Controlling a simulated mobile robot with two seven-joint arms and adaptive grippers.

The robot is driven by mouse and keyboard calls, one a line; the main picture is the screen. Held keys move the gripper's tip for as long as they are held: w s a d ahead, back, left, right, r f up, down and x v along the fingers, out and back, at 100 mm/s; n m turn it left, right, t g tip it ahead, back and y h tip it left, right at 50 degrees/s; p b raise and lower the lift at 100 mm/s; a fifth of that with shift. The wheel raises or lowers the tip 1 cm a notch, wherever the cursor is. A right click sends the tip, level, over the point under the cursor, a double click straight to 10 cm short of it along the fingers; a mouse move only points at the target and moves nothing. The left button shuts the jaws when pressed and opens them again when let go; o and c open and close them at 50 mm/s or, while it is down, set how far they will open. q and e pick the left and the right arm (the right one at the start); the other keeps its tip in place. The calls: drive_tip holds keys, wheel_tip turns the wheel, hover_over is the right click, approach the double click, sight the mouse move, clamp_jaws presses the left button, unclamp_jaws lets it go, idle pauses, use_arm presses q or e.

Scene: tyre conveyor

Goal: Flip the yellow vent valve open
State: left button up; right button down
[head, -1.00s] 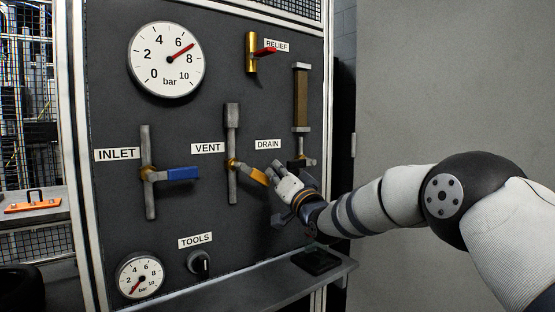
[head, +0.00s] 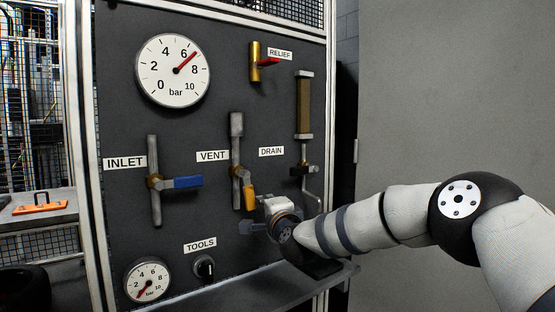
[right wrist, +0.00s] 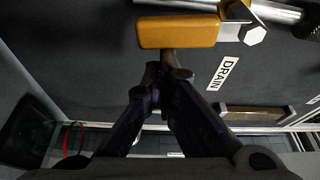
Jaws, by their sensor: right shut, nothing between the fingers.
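The yellow vent valve handle (head: 249,196) points steeply down from its brass hub, close to the line of the vertical grey vent pipe (head: 236,140). The VENT label (head: 213,156) is left of the pipe. My right gripper (head: 253,225) is at the lower right of the handle. In the right wrist view, its closed dark fingertips (right wrist: 166,72) are at the side of the yellow handle (right wrist: 178,31), with nothing between them. I cannot tell whether they touch it. My left gripper is not in view.
The blue inlet handle (head: 188,182) points right, to the left of the vent. The drain valve (head: 303,170) is close on the right, and the red relief lever (head: 269,62) is above. A narrow shelf (head: 250,295) runs below the panel. The large gauge (head: 173,70) reads between 6 and 8.

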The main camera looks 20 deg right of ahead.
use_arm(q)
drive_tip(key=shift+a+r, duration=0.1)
use_arm(e)
drive_tip(key=shift+s+a+f+m+g, duration=0.25)
drive_tip(key=shift+a+m, duration=0.2)
drive_tip(key=shift+m, duration=0.25)
